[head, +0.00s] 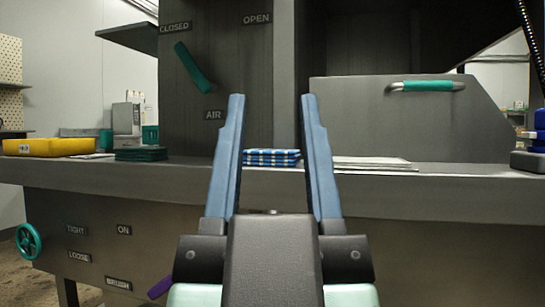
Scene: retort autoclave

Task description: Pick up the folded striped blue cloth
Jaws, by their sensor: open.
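The folded striped blue cloth (272,157) lies on the grey ledge (440,184) of the machine, with blue and white stripes facing me. In the head view it shows between the two blue fingers of my gripper (271,98). My gripper is open and empty, with its fingers upright in the picture on either side of the cloth. The cloth appears to be beyond the fingers, apart from them; the exact distance is hard to tell.
A white folded stack (375,163) lies right of the cloth. Dark green folded items (140,154) and a yellow box (48,147) sit to the left. A grey panel with a green handle (425,86) stands behind. A teal lever (193,67) and handwheel (28,241) are at left.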

